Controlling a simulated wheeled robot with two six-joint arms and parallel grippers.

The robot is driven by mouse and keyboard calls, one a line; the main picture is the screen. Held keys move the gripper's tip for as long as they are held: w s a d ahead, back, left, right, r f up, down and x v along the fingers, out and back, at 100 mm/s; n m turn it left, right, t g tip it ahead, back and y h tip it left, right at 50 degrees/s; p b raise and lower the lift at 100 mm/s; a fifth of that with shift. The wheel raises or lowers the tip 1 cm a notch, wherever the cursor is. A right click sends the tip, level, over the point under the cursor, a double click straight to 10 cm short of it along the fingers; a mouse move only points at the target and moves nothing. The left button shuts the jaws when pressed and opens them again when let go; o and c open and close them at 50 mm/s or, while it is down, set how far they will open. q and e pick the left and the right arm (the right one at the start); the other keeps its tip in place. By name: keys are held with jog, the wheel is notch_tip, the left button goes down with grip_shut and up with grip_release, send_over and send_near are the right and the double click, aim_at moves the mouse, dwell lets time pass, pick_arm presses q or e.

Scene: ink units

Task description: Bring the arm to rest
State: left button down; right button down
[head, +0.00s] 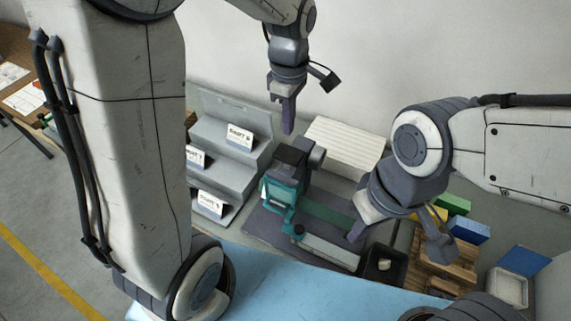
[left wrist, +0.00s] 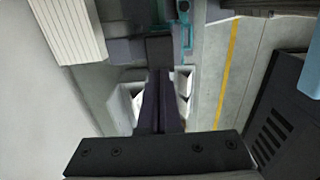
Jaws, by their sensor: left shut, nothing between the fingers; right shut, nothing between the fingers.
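My left gripper (head: 288,128) hangs at the top middle of the head view, fingers down and shut, with nothing between them. It is in the air near the pale back wall, above the teal-and-grey device. In the left wrist view its dark fingers (left wrist: 159,100) lie together, with the grey stepped stand partly hidden behind them. My right gripper (head: 357,232) is at the right of the head view, pointing down, shut and empty.
The teal-and-grey device (head: 282,190) stands on a dark mat. A grey stepped stand (head: 226,131) with white cards is left of it, and a white ribbed box (head: 345,146) behind. A black tray (head: 384,266), wooden rack (head: 444,264) and coloured blocks (head: 468,231) are at right.

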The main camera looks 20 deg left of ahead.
pick_arm(q)
jog(key=s+d+f+m+b, duration=0.4)
jog(key=s+f+m+b, duration=0.2)
jog(key=s+m, duration=0.4)
jog(key=s+d+f+m+h+b, duration=0.1)
jog(key=s+d+f+m+b, duration=0.3)
jog(key=s+m, duration=0.6)
notch_tip(320, 180, down, 3)
jog(key=m+b, duration=0.2)
jog(key=b, duration=0.1)
jog(key=shift+r, duration=0.15)
